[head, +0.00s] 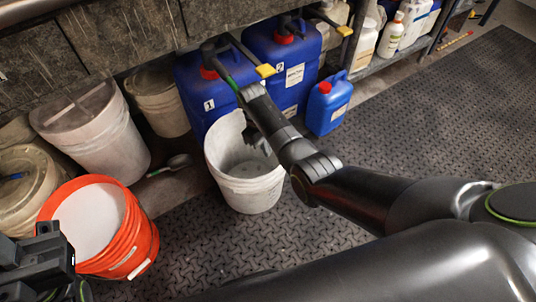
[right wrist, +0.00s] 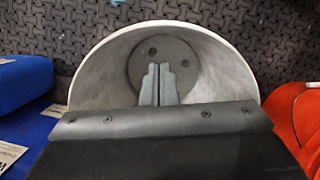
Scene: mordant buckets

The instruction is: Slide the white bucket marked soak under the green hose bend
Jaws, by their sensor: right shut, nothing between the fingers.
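A white bucket (head: 252,197) stands upright on the dark floor mat, just in front of two blue drums; no "soak" mark can be read on it. My right gripper (head: 266,150) reaches down into the bucket's mouth. In the right wrist view the fingers (right wrist: 158,84) are shut together and empty, over the inside of the white bucket (right wrist: 215,62). Whether they touch its wall cannot be told. A short green strip (head: 229,82) shows near a drum's red cap; I cannot tell if it is the hose bend. My left gripper (head: 50,250) is partly in view at lower left.
An orange bucket (head: 125,250) with pale contents stands to the left. Other whitish buckets (head: 108,140) line the wall. Blue drums (head: 190,85) with taps and a small blue jug (head: 325,112) stand behind. The mat (head: 430,110) is clear to the right.

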